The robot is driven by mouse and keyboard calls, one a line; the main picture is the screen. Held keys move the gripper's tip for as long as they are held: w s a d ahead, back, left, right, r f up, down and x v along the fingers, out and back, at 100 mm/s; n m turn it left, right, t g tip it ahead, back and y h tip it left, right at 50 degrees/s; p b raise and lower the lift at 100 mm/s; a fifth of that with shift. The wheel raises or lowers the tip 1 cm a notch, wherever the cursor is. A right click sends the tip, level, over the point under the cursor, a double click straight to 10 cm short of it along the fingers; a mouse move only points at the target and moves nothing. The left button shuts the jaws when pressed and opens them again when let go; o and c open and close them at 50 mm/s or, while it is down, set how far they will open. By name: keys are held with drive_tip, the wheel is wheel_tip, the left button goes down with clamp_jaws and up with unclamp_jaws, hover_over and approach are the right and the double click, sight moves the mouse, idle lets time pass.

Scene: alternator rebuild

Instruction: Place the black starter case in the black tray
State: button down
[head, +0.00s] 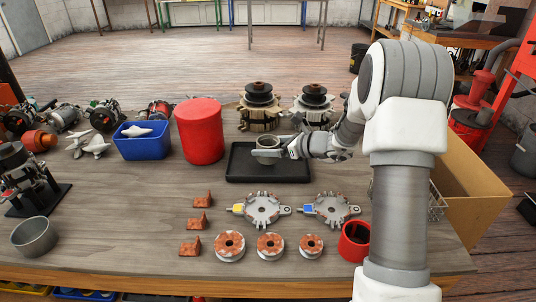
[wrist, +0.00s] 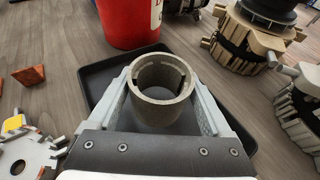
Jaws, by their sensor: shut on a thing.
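The starter case (head: 267,142) is a short hollow cylinder, open at the top, and looks dark grey-green. My gripper (head: 268,152) is shut on it, with one finger on each side, as the wrist view shows around the case (wrist: 158,108). The case is upright and over the middle of the black tray (head: 240,173). The tray's dark floor and rim (wrist: 97,78) show around it in the wrist view. The case's lower edge is hidden by my fingers, so I cannot tell whether it touches the tray.
A red canister (head: 200,132) stands left of the tray. Two alternator cores (head: 259,108) (head: 313,105) stand behind it. Two rotor plates (head: 262,209) (head: 331,209) and several copper-wound rings (head: 229,246) lie in front. Another grey cylinder (head: 34,238) stands at front left.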

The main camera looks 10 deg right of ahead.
drive_tip(key=shift+f, duration=0.85)
drive_tip(key=shift+f, duration=0.1)
drive_tip(key=shift+f+b, duration=0.15)
drive_tip(key=shift+b, duration=0.2)
unclamp_jaws()
